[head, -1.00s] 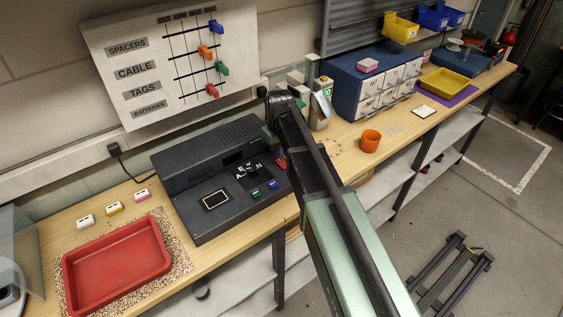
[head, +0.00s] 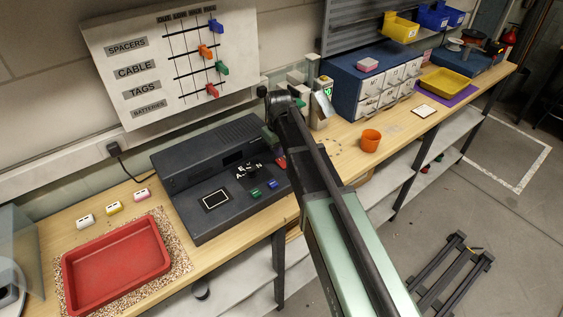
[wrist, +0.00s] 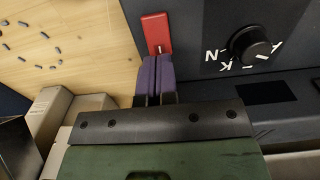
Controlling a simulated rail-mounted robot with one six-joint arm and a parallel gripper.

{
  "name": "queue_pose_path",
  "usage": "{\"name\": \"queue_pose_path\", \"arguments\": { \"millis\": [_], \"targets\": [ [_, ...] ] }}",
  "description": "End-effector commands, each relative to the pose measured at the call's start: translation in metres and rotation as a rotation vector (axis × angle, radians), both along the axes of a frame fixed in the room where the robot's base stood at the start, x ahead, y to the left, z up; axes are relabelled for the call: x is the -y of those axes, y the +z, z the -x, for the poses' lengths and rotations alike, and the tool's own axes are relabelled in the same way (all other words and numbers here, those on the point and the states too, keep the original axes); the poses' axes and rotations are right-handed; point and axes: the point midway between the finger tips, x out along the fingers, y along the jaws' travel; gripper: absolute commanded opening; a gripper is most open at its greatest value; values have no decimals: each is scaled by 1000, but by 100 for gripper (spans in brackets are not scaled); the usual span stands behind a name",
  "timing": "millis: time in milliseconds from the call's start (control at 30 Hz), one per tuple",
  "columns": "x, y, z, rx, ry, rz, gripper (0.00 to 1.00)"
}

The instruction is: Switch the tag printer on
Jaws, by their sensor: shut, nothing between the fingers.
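The tag printer seems to be the dark console (head: 190,175) on the bench; I see no name on it. It has a lettered dial (head: 249,171), a framed panel (head: 215,199), green and blue buttons, and a red switch (head: 281,163) at its right edge. In the wrist view the red switch (wrist: 156,33) lies just beyond the tips of my gripper (wrist: 157,57), beside the dial (wrist: 251,47). The purple fingers are shut together and empty. They are at the switch's marked end; I cannot tell whether they touch it. In the head view my arm hides most of the gripper.
A red tray (head: 115,262) stands at the left. An orange cup (head: 370,141) and a blue drawer cabinet (head: 345,82) stand at the right. Boxes (wrist: 75,115) lie close to the gripper in the wrist view. A board with sliders (head: 170,60) is on the wall behind.

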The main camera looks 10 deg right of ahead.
Motion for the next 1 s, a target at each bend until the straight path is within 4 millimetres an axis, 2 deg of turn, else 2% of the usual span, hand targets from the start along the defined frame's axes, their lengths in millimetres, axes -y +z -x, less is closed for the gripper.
{"name": "queue_pose_path", "arguments": {
  "millis": [1000],
  "targets": [
    [0, -16, 0, 0, 0, 0, 0]
  ]
}}
